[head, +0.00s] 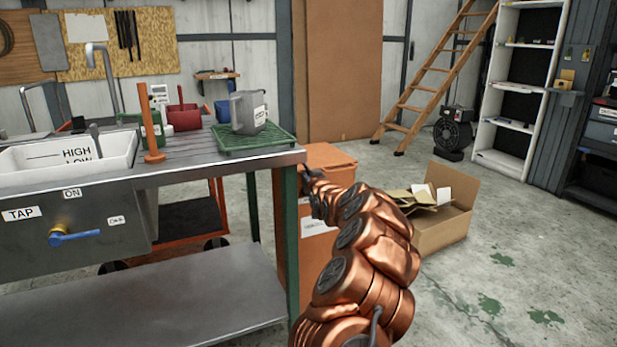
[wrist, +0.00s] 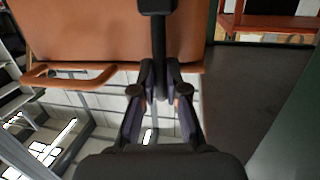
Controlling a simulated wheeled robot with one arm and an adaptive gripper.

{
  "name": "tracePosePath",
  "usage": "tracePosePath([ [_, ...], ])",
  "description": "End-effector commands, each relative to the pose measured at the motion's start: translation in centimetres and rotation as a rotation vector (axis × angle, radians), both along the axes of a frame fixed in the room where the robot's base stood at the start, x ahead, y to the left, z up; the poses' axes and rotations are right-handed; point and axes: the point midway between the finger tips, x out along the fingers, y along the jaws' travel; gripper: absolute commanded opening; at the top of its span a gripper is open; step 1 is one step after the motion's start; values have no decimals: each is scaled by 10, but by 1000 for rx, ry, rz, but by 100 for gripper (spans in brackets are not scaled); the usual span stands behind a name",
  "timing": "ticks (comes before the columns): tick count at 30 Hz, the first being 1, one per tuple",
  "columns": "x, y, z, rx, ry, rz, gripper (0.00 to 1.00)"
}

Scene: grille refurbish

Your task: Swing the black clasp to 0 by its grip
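The black clasp (wrist: 158,40) shows in the wrist view as a dark upright bar with a thicker block at the top edge, in front of an orange-brown panel. Its lower end runs between the fingers of my gripper (wrist: 160,78). The fingers stand close on both sides of the bar and look shut on it. No scale or 0 mark is readable there. In the head view my gripper (head: 317,200) is by the orange bin (head: 333,160), just past the workbench corner. My arm hides much of that bin's front, and I cannot make out the clasp there.
The workbench (head: 275,157) with its green tray (head: 225,143) stands close to the left of my arm. An open cardboard box (head: 450,230) is on the floor to the right. A bar handle (wrist: 65,76) crosses the wrist view's left.

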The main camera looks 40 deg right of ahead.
Motion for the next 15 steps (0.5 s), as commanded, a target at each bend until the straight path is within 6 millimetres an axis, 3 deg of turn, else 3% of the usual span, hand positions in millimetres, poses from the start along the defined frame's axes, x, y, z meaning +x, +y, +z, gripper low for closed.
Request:
tracePosePath([
  [7,0,0,0,0,0,0,38],
  [15,0,0,0,0,0,0,38],
])
